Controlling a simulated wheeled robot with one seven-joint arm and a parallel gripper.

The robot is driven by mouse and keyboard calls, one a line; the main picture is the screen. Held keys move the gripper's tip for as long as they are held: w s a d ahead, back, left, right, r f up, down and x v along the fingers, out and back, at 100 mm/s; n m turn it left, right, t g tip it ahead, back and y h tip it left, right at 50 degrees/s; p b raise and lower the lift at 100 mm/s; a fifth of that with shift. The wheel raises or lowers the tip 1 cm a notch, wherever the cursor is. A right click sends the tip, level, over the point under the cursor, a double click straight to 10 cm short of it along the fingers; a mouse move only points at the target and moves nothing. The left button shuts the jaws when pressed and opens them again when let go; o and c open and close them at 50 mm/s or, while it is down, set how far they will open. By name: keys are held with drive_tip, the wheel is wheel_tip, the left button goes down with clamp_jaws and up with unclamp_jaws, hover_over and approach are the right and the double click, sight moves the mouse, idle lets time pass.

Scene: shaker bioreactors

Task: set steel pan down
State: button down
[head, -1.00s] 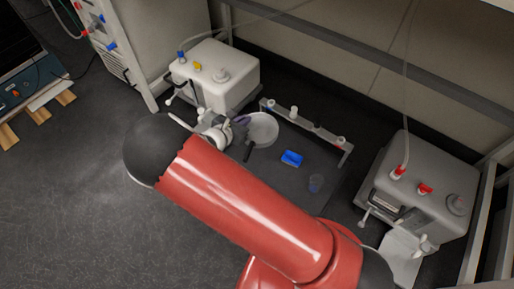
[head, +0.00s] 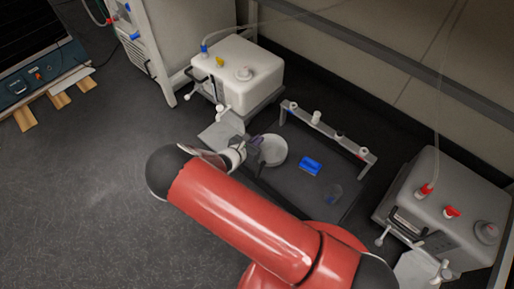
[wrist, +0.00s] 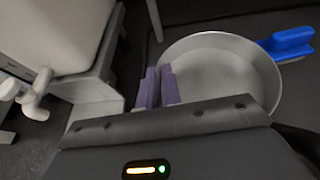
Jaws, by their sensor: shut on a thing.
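The steel pan (head: 273,150) is a round, shallow, pale grey pan over the left part of a dark mat (head: 290,187). In the wrist view the pan (wrist: 222,75) shows its empty inside, with its rim close beyond the fingers. My gripper (head: 254,149) is at the pan's left side. Its purple fingers (wrist: 157,88) are close together at the left rim, shut on the pan. The exact grip spot is hidden by the gripper body. The pan looks about level; I cannot tell whether its base touches the mat.
A blue brush-like item (head: 311,165) lies right of the pan, close to its rim in the wrist view. A rail with small caps (head: 328,130) runs behind. White bioreactors stand left (head: 238,75) and right (head: 440,205).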

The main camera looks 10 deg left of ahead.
drive_tip(key=shift+f+b, duration=0.4)
drive_tip(key=shift+f, duration=1.75)
drive_tip(key=shift+f, duration=0.1)
drive_tip(key=c, duration=1.6)
unclamp_jaws()
drive_tip(key=shift+s+r, duration=0.1)
drive_tip(key=shift+r, duration=0.1)
drive_tip(key=p+v, duration=0.1)
drive_tip(key=v, duration=1)
drive_tip(key=shift+s+a+r+p, duration=0.15)
drive_tip(key=shift+s+p, duration=0.15)
drive_tip(key=shift+r, duration=0.1)
